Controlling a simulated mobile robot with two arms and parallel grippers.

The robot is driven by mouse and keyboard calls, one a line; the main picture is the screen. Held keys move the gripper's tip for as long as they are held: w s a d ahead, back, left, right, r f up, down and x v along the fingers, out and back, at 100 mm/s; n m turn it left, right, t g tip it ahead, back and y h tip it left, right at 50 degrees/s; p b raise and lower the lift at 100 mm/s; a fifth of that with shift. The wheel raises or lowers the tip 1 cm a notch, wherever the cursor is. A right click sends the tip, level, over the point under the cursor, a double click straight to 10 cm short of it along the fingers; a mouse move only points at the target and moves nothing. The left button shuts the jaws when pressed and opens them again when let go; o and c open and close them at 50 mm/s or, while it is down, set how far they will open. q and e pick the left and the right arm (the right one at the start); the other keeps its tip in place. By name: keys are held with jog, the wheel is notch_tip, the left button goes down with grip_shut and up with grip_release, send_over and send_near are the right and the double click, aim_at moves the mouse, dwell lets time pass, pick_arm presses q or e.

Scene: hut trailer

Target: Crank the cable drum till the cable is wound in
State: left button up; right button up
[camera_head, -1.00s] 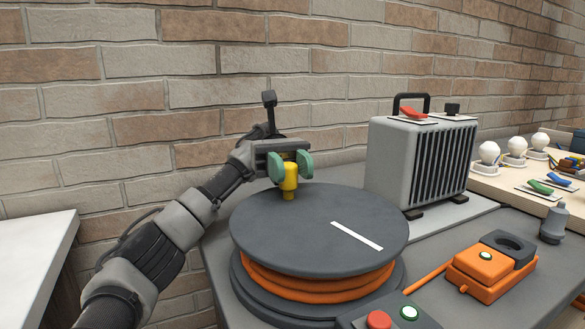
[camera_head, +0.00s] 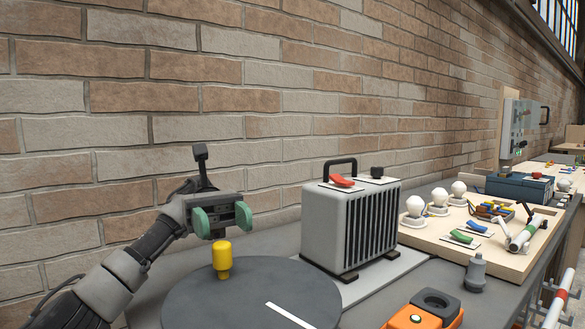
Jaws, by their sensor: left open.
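The cable drum (camera_head: 225,300) lies flat on the grey bench, its dark top disc cut off by the bottom edge of the view. A white stripe (camera_head: 288,314) marks the disc. The yellow crank knob (camera_head: 222,259) stands upright at the disc's far left edge. My left gripper (camera_head: 222,219), with green finger pads, is open and empty just above and behind the knob, apart from it. The cable on the drum is below the view. My right gripper is not in view.
A grey ribbed box (camera_head: 350,228) with a black handle stands behind the drum. An orange device (camera_head: 425,311) sits at the front right. A wooden board (camera_head: 470,235) with white bulbs and coloured levers is further right. A brick wall runs close behind the bench.

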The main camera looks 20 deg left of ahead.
pick_arm(q)
jog(key=d+r+p, duration=0.2)
jog(key=d+r, duration=0.4)
jog(key=d, duration=0.5)
jog(key=shift+s+d+r, duration=0.35)
jog(key=shift+s, duration=0.05)
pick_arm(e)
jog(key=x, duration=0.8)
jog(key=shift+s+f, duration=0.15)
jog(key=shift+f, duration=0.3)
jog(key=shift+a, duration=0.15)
